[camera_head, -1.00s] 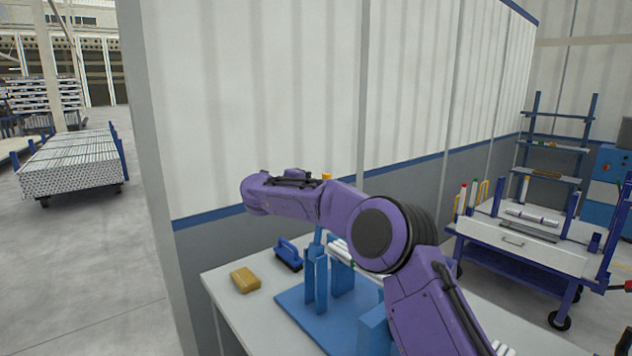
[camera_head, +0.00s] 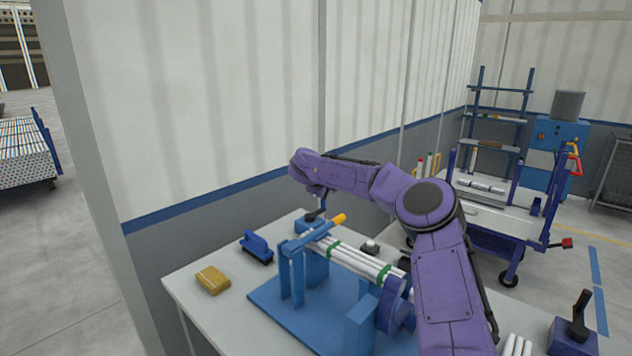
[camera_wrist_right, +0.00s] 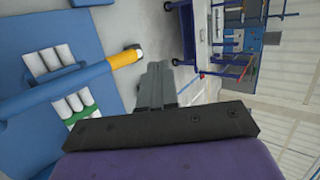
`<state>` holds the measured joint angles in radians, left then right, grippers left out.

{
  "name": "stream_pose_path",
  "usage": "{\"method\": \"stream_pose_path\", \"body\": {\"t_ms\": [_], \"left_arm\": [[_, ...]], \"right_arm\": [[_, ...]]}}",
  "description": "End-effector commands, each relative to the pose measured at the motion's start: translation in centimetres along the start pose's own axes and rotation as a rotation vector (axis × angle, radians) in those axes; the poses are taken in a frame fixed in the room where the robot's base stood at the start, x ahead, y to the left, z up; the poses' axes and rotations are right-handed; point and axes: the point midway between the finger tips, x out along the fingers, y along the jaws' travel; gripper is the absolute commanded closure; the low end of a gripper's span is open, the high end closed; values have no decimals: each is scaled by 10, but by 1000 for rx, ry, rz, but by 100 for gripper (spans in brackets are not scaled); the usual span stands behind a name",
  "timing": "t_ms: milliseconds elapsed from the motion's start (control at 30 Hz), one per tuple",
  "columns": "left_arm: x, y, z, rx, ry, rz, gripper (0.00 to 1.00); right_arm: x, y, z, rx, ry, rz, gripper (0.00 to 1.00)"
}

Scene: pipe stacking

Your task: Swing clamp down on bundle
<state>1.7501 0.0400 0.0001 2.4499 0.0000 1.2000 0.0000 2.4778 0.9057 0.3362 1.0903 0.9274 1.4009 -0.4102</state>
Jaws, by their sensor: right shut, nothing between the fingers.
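The clamp (camera_head: 303,237) is a blue bar with an orange handle (camera_head: 340,219). It lies low across the bundle of white pipes (camera_head: 352,259), which rests in the blue fixture (camera_head: 291,280) and has green bands. In the right wrist view the blue clamp bar (camera_wrist_right: 60,90) crosses over the pipes (camera_wrist_right: 72,104), and its orange handle (camera_wrist_right: 120,59) points toward my fingers. Whether the bar touches the pipes is unclear. My left gripper is not in view.
A yellow block (camera_head: 212,280) and a blue-handled brush (camera_head: 257,247) lie on the white table (camera_head: 190,290) left of the fixture. A wall stands behind. A cart with pipes (camera_head: 485,187) is at the right. My right arm hides part of the table.

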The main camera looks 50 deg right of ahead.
Motion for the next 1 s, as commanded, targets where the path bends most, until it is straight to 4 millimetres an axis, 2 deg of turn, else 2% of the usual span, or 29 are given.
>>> {"method": "stream_pose_path", "body": {"t_ms": [33,200,400,700,1000], "left_arm": [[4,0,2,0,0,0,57],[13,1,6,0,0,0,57],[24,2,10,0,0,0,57],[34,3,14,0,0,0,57],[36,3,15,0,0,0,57]], "right_arm": [[13,5,-4,1,5,1,100],[45,16,-12,1,7,-1,100],[72,32,-16,0,3,-2,100],[92,49,-19,0,2,-1,100],[98,54,-20,-1,3,0,100]]}}
